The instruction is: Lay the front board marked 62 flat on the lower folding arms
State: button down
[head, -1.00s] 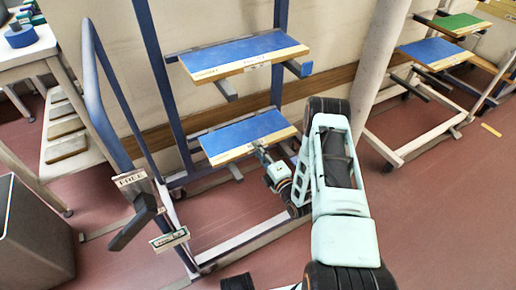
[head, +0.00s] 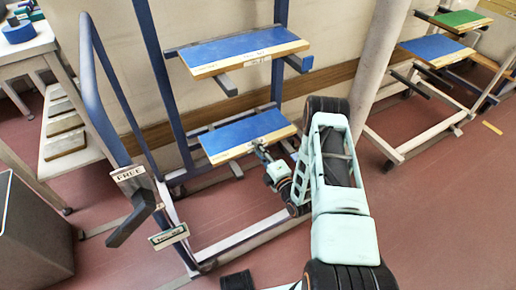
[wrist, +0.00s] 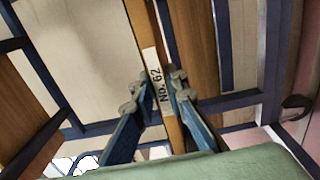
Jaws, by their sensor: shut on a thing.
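The front board marked 62 (head: 240,133) has a blue top and a pale wooden front edge. It lies roughly level at the lower folding arms (head: 236,170) of the blue rack; I cannot tell whether it touches them. My gripper (head: 262,148) is at the middle of its front edge. In the wrist view my gripper (wrist: 161,84) has one finger on each side of the board's wooden edge, shut on it. The label "No. 62" (wrist: 154,76) shows between the fingers. My gripper hides part of the edge in the head view.
Another blue-topped board (head: 240,50) rests on the rack's upper arms. A "FREE" sign (head: 130,173) hangs on the blue frame at left, near a dark lever. A grey bin (head: 30,235) stands at lower left.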

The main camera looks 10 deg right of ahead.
jog(key=shift+f, duration=0.1)
jog(key=c, duration=1.9)
grip_release()
jog(key=shift+o, duration=0.3)
jog(key=shift+f, duration=0.1)
jog(key=v, duration=0.7)
jog(key=shift+s, duration=0.2)
jog(key=shift+w+d, duration=0.1)
jog(key=shift+d, duration=0.05)
